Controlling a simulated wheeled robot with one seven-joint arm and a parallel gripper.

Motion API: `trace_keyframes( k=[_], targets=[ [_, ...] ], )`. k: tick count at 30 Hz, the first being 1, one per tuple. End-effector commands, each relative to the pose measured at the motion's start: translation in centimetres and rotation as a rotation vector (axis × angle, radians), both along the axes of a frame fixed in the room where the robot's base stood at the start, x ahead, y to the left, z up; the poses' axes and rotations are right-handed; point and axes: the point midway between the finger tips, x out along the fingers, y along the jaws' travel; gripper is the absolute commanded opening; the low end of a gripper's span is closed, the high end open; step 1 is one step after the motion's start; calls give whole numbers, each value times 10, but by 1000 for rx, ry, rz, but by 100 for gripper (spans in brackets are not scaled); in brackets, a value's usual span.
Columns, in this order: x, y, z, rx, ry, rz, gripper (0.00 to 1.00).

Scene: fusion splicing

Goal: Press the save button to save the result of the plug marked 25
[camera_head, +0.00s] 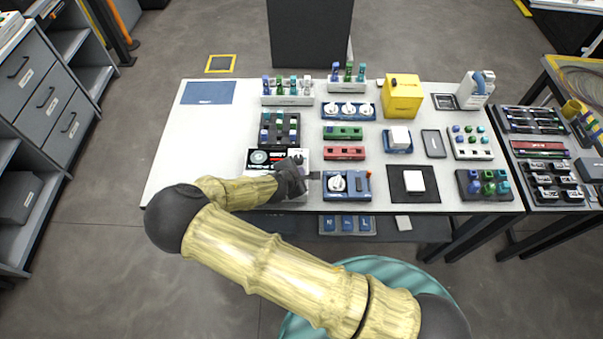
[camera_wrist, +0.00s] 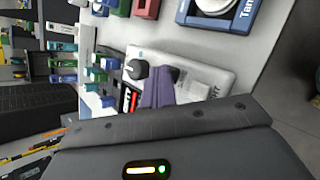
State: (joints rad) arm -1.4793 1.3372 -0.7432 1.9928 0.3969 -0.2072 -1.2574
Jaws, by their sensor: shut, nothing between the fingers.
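A white tester with a black and red front panel (camera_head: 262,158) sits near the front edge of the table, left of centre. In the wrist view, its pale casing (camera_wrist: 207,76) shows with a dark round knob and part of the panel. My gripper (camera_head: 297,172) is over the right part of the tester and hides some of it. In the wrist view, my gripper (camera_wrist: 158,82) is shut and empty, its fingers in front of the casing. I cannot tell whether they touch it. I cannot make out the save button or a plug marked 25.
A blue device with a white dial (camera_head: 347,187) stands close right of my gripper. Behind are a rack of dark slots with plugs (camera_head: 279,129), a green block (camera_head: 342,133) and a red block (camera_head: 344,153). The table's left part is clear apart from a blue mat (camera_head: 208,93).

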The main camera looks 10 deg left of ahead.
Motion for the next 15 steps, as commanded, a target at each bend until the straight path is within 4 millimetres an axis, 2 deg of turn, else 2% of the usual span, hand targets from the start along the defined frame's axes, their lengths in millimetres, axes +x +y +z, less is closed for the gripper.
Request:
trace_keyframes(
  k=[7, 15],
  targets=[
    [-1, -1, -1, -4, 4, 1, 0],
    [-1, -1, 13, -4, 3, 1, 0]
  ],
)
